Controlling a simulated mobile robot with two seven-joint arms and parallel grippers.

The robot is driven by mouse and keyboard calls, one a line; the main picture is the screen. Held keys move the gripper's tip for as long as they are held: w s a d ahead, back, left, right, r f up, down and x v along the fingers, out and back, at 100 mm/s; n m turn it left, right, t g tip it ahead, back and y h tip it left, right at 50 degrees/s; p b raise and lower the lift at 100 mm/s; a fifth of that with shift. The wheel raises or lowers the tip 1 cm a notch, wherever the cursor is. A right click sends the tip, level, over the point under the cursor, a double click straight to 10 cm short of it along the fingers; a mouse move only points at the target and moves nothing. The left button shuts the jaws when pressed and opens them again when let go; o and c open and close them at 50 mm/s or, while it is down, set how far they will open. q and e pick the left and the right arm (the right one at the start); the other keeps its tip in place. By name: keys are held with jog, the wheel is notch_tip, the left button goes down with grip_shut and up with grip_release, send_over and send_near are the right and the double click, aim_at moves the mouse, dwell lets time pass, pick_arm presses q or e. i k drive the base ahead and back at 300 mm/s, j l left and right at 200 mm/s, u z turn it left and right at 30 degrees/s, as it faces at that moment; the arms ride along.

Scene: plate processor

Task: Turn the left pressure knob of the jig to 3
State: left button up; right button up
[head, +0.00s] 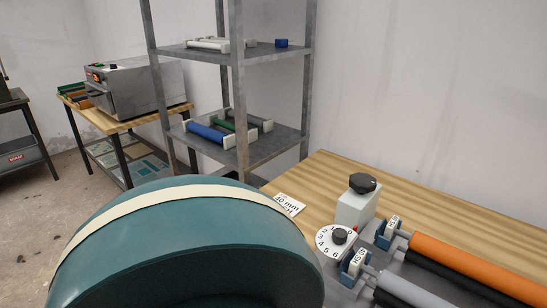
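The jig (372,262) stands on the wooden table at the lower right. At its left end is a white numbered dial (326,249) with a dark knob (340,236) in its middle. Digits including 4, 5 and 6 show on the dial's left and front side. A small red mark shows at its right edge. I cannot tell which number the knob is set to. Behind the dial is a white block (353,209) with a black knob (362,183) on top. Neither of my grippers is in view.
A large teal part of mine covers the lower left. The jig carries an orange roller (470,262), a grey roller (405,290) and black ones. A "10 mm" card (288,205) lies on the wooden table (325,180). A metal shelf (262,147) with rollers stands behind.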

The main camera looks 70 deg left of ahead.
aim_at(333, 242)
jog(key=u, duration=1.65)
